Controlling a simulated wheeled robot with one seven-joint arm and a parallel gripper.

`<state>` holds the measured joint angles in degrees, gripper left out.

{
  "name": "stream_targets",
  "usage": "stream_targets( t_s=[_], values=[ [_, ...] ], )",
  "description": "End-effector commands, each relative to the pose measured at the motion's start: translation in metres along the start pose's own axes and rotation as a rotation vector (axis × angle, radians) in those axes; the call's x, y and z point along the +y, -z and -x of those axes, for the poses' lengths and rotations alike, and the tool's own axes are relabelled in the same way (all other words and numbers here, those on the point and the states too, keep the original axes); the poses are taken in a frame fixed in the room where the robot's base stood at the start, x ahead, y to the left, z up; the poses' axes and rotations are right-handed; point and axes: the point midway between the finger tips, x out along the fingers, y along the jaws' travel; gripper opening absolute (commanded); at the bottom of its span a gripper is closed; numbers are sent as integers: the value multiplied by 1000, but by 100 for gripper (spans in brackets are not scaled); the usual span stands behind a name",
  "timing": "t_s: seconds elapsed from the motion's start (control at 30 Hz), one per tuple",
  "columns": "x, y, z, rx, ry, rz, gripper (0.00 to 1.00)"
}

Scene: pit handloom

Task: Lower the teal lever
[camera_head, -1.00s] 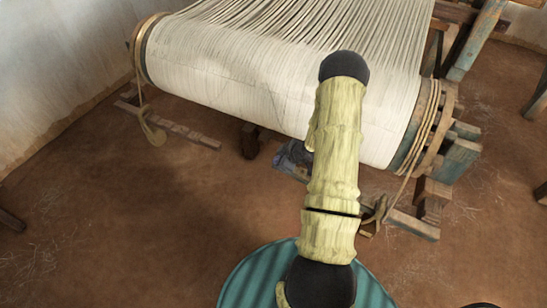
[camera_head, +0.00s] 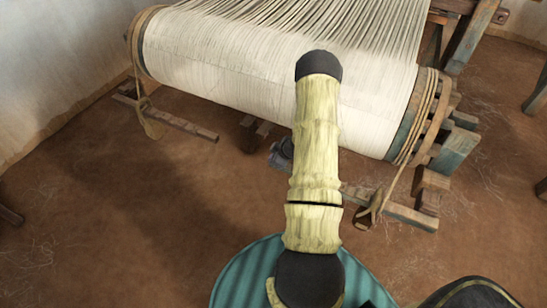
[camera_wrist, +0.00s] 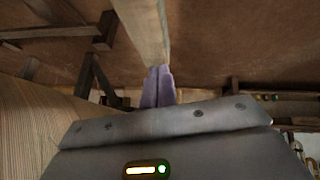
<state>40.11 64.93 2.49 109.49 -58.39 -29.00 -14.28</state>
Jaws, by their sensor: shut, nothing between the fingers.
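I cannot clearly make out a teal lever in either view. In the wrist view, my gripper (camera_wrist: 158,84) shows as two lilac fingers pressed together, with nothing between them. A pale wooden bar (camera_wrist: 145,28) runs down from the top edge to the fingertips; whether they touch it I cannot tell. In the head view, my yellow-sleeved arm stands in front of the loom. My fingers are hidden there, and a small dark part shows just left of the arm below the cloth roll.
The loom's wide roll of white warp (camera_head: 270,75) fills the top of the head view. Worn blue-green wooden blocks (camera_head: 455,150) sit at its right end. A low wooden bar (camera_head: 180,126) lies left. The brown floor (camera_head: 110,210) is open at front left.

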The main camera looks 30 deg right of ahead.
Motion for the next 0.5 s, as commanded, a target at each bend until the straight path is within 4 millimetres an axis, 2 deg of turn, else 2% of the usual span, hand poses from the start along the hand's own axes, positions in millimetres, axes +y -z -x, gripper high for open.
stream_targets(
  t_s=[0.03,0.17,0.37,0.5],
  values=[
    [-8,-6,-5,-15,15,-4,0],
    [-7,4,7,-11,12,0,0],
    [-5,30,38,2,-1,4,0],
    [-3,27,63,4,-8,2,0]
  ],
)
